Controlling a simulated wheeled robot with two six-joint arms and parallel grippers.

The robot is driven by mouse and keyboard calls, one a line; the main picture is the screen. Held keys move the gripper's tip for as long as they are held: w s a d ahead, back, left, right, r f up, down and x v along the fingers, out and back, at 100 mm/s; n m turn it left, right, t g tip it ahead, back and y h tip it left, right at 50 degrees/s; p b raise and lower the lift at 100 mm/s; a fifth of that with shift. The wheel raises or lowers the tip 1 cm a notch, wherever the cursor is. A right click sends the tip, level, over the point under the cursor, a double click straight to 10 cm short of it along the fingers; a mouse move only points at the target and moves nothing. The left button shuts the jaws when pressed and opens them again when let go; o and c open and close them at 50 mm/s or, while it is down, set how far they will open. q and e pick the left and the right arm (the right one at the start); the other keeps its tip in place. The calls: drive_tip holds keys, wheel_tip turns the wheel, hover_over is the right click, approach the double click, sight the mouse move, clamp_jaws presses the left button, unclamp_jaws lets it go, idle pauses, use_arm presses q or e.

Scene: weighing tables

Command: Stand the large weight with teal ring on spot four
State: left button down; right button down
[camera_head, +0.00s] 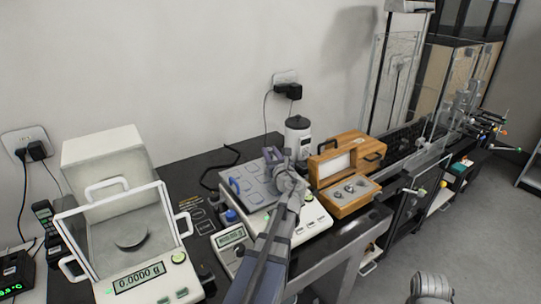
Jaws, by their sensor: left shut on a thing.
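My left gripper (273,157) is above the grey plate (238,172) with blue-marked square spots, near its right side. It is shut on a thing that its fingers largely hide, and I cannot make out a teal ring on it. I cannot tell whether that thing touches the plate. My arm covers part of the plate's right and front, and the spot numbers are too small to read. The open wooden case (342,211) to the right holds several small metal weights (350,188).
A glass-doored balance (128,285) reading 0.0000 stands at the left. A white canister with a dark top (298,138) stands behind the gripper, close to the wooden case. A small display unit (231,237) sits in front of the plate. Glass panels and apparatus fill the far right.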

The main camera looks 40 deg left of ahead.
use_arm(q)
drive_tip(key=shift+f, duration=0.15)
drive_tip(key=c, duration=0.6)
unclamp_jaws()
drive_tip(key=shift+c, duration=0.2)
drive_tip(key=shift+r, duration=0.3)
drive_tip(key=v, duration=1.2)
drive_tip(key=shift+f, duration=0.15)
